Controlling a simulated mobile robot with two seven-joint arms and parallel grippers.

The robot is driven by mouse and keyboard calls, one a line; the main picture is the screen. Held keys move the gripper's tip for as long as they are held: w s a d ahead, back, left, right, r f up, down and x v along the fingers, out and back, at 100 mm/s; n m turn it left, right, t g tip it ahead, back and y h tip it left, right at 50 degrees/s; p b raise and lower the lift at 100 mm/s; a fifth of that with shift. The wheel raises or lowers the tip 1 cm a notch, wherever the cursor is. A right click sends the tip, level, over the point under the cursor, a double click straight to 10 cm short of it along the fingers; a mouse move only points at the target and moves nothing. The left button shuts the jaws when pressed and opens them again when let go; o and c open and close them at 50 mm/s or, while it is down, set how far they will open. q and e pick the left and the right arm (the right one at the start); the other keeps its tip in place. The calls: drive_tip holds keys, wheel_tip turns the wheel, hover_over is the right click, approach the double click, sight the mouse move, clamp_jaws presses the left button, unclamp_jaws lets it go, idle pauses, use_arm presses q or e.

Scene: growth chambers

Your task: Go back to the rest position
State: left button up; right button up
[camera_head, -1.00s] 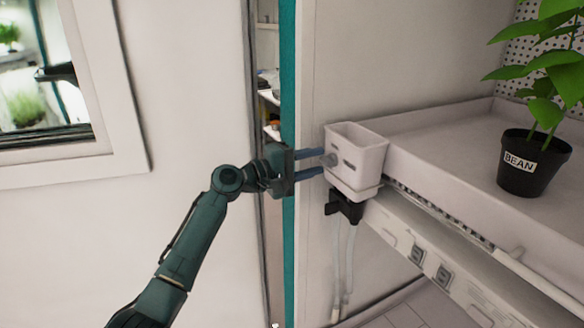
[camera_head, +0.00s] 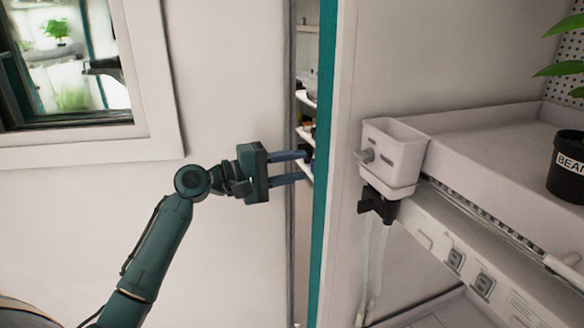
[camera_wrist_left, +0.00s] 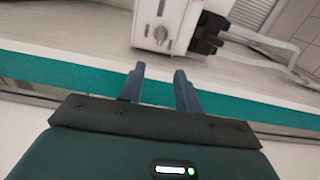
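My left gripper (camera_head: 305,166) is raised in the middle of the head view, pointing right, in front of the teal door-frame edge (camera_head: 326,150). Its two blue fingers are apart with nothing between them, and they also show in the left wrist view (camera_wrist_left: 159,80). A white box with a grey knob (camera_head: 398,155) is fixed at the shelf corner, to the right of the fingertips and clear of them. The same box shows ahead of the fingers in the left wrist view (camera_wrist_left: 168,22). My right gripper is not in view.
A white shelf tray (camera_head: 490,150) runs right from the box, carrying a black pot labelled BEAN (camera_head: 566,170), partly cut off. Clear tubes (camera_head: 372,265) hang from a black fitting (camera_head: 378,205). A framed window (camera_head: 70,70) is in the wall at left.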

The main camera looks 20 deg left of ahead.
use_arm(q)
drive_tip(key=shift+f, duration=0.1)
drive_tip(key=s+d+f+m+g+y, duration=0.1)
drive_tip(key=s+d+f+m+y, duration=0.2)
drive_tip(key=f, duration=0.9)
drive_tip(key=s+d+f+y, duration=0.1)
drive_tip(key=s+f+y, duration=0.25)
drive_tip(key=f, duration=0.75)
drive_tip(key=s+d+f+m+y, duration=0.1)
drive_tip(key=s+d+f+m, duration=0.2)
drive_tip(key=s+f, duration=0.3)
drive_tip(key=s+d+f+m+g+y, duration=0.1)
drive_tip(key=s+f+m, duration=0.5)
drive_tip(key=s, duration=0.8)
drive_tip(key=shift+d+f+y, duration=0.25)
drive_tip(key=shift+d+y, duration=0.3)
drive_tip(key=shift+d, duration=0.5)
drive_tip(key=shift+s+a, duration=0.15)
